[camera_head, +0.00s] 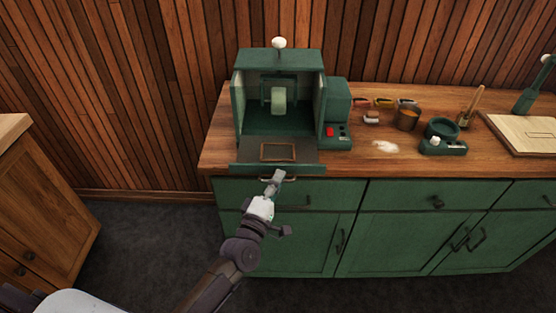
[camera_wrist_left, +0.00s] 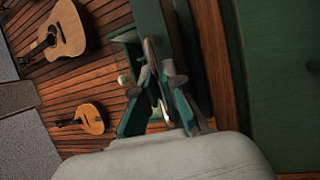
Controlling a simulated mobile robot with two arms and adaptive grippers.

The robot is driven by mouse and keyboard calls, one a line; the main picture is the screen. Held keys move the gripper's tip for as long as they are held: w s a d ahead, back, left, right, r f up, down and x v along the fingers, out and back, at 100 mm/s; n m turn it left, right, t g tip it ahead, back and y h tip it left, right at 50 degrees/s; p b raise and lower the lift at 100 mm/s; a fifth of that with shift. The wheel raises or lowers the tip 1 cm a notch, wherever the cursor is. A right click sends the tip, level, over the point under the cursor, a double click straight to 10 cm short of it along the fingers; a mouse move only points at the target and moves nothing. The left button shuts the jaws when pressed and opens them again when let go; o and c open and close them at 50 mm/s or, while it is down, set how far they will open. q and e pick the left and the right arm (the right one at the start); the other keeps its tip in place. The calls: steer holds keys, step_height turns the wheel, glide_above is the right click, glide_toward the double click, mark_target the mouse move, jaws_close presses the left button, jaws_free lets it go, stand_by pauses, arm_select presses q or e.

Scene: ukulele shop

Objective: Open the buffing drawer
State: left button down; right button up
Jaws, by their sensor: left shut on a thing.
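The green buffing cabinet (camera_head: 279,62) stands on the wooden counter with its front open and a pale buffing wheel inside. The buffing drawer (camera_head: 240,157) at its base is pulled out, with its front at the counter's front edge. A wood-framed rectangular piece (camera_head: 278,152) shows in it. My left gripper (camera_head: 278,177) is at the drawer front, shut on the drawer handle (camera_head: 265,179), which it partly hides. In the left wrist view the gripper (camera_wrist_left: 160,75) shows close up; the exact contact is unclear. My right gripper is out of view.
Green lower cabinets (camera_head: 408,193) with dark handles lie under the counter (camera_head: 361,160). A copper-coloured cup (camera_head: 407,119), small coloured blocks and a green device (camera_head: 443,137) stand to the right. A wooden cabinet (camera_head: 45,205) is at left, with clear floor between.

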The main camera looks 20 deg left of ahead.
arm_select(q)
steer(key=shift+s, duration=0.15)
steer(key=c, duration=1.5)
jaws_free()
steer(key=s, duration=0.4)
steer(key=s+a+f, duration=0.1)
steer(key=s, duration=0.2)
steer(key=s+f, duration=0.1)
steer(key=s, duration=0.3)
steer(key=shift+s+a, duration=0.2)
steer(key=shift+s, duration=0.15)
steer(key=shift+f, duration=0.1)
